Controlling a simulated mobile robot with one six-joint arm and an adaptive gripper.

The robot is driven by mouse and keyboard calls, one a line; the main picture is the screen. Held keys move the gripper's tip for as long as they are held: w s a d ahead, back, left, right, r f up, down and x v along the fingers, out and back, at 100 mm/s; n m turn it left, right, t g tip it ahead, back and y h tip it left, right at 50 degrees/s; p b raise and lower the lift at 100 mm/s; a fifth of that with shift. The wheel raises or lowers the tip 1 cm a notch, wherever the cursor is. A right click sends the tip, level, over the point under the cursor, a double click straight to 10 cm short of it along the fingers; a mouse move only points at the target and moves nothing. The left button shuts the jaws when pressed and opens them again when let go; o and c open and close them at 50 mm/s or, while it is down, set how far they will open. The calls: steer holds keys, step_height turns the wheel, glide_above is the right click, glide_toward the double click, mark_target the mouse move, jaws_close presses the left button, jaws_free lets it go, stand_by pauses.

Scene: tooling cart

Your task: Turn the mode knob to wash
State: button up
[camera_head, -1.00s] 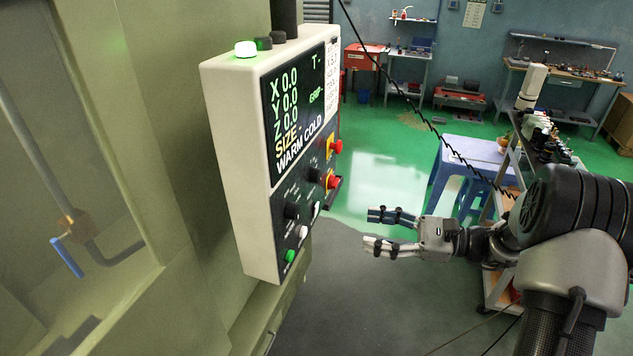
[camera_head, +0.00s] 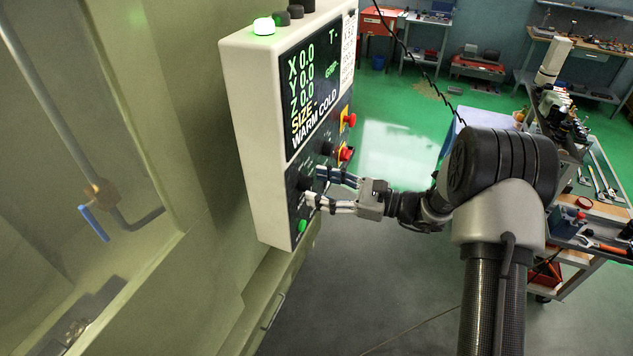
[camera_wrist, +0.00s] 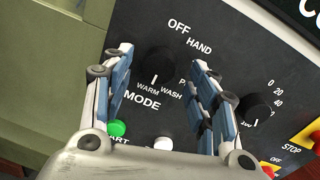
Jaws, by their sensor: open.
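The mode knob (camera_wrist: 157,66) is a round black knob on the dark control panel, above the word MODE in the wrist view. OFF, HAND, WARM and WASH are printed around it. A small white mark on its lower side points down toward the WARM label. My gripper (camera_wrist: 162,62) is open, with one blue-padded finger left of the knob and one right of it. Gaps show between knob and fingers; whether the tips touch the panel I cannot tell. In the head view my gripper (camera_head: 318,187) reaches the panel from the right, partly covering the knob (camera_head: 305,183).
A second black knob (camera_wrist: 253,110) with a number scale sits just right of my right finger. A green button (camera_wrist: 116,128) and a white button (camera_wrist: 164,144) lie below. Red stop buttons (camera_head: 347,121) stand out higher on the panel. A tool cart (camera_head: 600,210) stands at right.

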steer(key=shift+x, duration=0.8)
steer(key=shift+c, duration=0.3)
steer(key=c, duration=1)
steer(key=shift+f+b, duration=0.1)
steer(key=shift+b, duration=0.3)
steer(key=n+b, duration=0.3)
steer(key=b, duration=0.3)
steer(key=shift+f+n, duration=0.15)
steer(key=shift+n, duration=0.15)
steer(key=n+b, duration=0.2)
steer(key=b, duration=0.2)
steer(key=shift+h, duration=0.3)
steer(key=shift+n+b, duration=0.6)
steer(key=shift+b, duration=0.15)
steer(key=shift+r, duration=0.3)
